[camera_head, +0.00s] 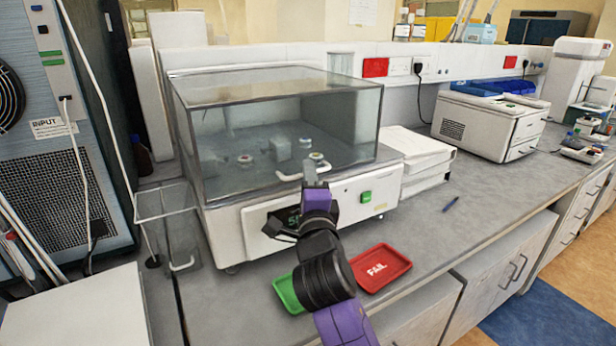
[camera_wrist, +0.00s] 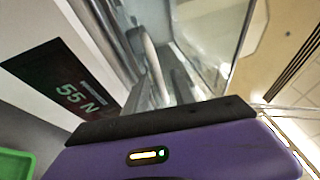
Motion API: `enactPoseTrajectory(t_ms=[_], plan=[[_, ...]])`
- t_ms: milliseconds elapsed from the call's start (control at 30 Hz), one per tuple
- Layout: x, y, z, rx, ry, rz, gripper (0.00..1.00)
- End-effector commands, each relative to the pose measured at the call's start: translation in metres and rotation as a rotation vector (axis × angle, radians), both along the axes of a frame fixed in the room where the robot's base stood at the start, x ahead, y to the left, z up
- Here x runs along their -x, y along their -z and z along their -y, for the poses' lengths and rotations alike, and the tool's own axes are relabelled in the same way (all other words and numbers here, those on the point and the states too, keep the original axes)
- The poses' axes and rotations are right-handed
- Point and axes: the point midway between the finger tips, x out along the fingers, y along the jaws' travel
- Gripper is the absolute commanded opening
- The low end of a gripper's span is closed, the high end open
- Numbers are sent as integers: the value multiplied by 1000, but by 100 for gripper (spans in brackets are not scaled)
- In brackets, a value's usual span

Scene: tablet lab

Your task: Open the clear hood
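The clear hood (camera_head: 235,150) is a see-through box, down on a white tester with a display and a green button (camera_head: 366,196). A pale curved handle (camera_head: 288,177) sits at the hood's lower front edge. My gripper (camera_head: 311,168) is in front of the hood, right at the handle in the head view. The wrist view shows the handle (camera_wrist: 148,55) just beyond my purple wrist housing, beside the hood's pane (camera_wrist: 210,35). The fingertips are hard to make out, so I cannot tell whether they touch or grip the handle.
A green tray (camera_head: 286,293) and a red tray (camera_head: 385,266) lie on the bench in front of the tester. A wire-frame stand is at its left, a white paper stack (camera_head: 418,150) at its right. A pen (camera_head: 450,204) lies on clear bench.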

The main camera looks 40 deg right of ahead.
Motion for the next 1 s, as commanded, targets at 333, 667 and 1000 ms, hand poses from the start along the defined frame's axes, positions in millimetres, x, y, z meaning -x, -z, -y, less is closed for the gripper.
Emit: enactPoseTrajectory(t_ms=[333,667,1000], plan=[[0,0,0,0,0,0,0],[0,1,0,-1,0,-1,0],[0,1,0,-1,0,-1,0]])
